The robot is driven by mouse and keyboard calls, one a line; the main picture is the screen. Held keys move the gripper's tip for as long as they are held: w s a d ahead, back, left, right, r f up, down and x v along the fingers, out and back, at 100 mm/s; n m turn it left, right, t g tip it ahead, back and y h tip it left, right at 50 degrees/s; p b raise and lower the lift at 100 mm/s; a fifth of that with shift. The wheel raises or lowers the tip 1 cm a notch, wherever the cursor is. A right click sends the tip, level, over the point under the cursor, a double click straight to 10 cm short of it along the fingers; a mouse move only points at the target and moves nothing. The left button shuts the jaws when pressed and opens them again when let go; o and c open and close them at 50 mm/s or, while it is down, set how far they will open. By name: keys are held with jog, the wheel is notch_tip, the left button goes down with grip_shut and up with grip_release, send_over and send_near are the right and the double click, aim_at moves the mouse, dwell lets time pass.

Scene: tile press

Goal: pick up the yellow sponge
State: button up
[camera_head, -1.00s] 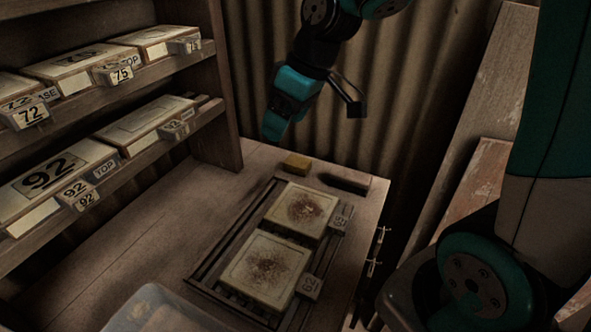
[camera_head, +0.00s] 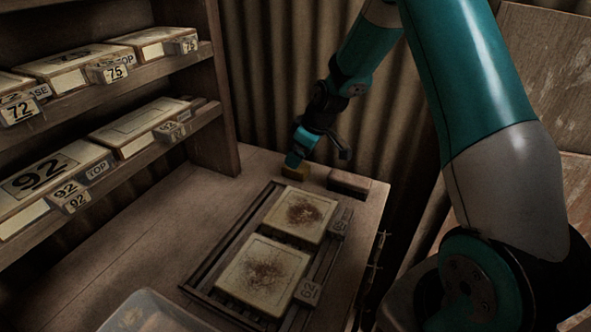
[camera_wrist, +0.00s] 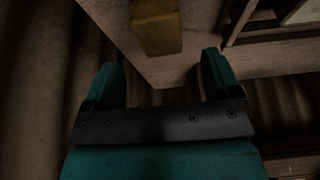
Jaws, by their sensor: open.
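In the wrist view the sponge (camera_wrist: 157,28) is at the top middle, ahead of the fingertips. My gripper (camera_wrist: 161,60) shows there with its two teal fingers wide apart and nothing between them. The sponge lines up with the gap between the fingers. I cannot tell the exact height left between fingertips and sponge.
In front are two tile moulds with brown-stained faces (camera_head: 303,215) (camera_head: 262,273) in a slatted rack (camera_head: 211,285). A clear bin (camera_head: 150,312) is at the front. Shelves with numbered boxes (camera_head: 52,172) stand left. The worktop's left part is clear.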

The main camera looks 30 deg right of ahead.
jog(key=shift+s+p+x, duration=0.15)
jog(key=shift+p+x, duration=0.05)
jog(key=shift+x, duration=1.15)
jog(key=shift+s+p+x, duration=0.15)
jog(key=shift+p+x, duration=0.05)
jog(key=shift+x, duration=1.15)
jog(key=shift+d+f, duration=0.1)
jog(key=shift+d, duration=0.05)
jog(key=c, duration=1)
notch_tip(320, 180, up, 20)
jog(key=shift+b, duration=0.35)
